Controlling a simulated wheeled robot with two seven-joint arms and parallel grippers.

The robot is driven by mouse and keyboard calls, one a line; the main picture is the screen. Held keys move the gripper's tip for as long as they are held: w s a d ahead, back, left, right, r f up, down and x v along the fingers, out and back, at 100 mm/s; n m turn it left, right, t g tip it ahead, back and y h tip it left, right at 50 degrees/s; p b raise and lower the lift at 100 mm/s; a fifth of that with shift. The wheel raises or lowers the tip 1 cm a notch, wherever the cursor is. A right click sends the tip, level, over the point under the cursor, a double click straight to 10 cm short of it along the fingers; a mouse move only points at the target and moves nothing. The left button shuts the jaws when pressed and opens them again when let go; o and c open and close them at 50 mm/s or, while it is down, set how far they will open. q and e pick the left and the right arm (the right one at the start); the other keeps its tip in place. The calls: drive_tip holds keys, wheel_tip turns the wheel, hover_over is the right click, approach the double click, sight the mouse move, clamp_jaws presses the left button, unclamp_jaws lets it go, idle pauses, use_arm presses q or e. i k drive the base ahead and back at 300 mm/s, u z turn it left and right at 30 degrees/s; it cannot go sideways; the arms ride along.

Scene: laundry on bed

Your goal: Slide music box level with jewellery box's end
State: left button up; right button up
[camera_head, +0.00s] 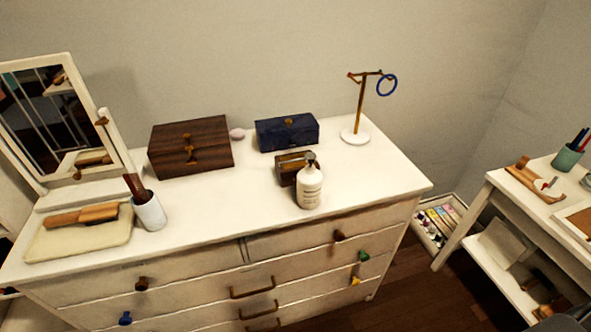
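A large dark brown wooden box (190,146) with brass fittings on its front stands at the back of the white dresser top, left of centre. A navy blue box (287,133) with a small brass knob on top stands to its right, apart from it. A small brown wooden box (288,169) stands in front of the blue box, its right part hidden by a white pump bottle (309,190). No labels tell which is the music box or the jewellery box.
A small pale lilac object (237,134) lies between the large brown and blue boxes. A jewellery stand (356,137) with a blue ring is at the back right. A cup (150,212), tray (57,241) and mirror (65,116) are left. The front middle is clear.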

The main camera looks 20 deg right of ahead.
sight(284, 174)
drive_tip(key=u, duration=2.7)
drive_tip(key=k, duration=1.25)
drive_tip(key=z, duration=1.45)
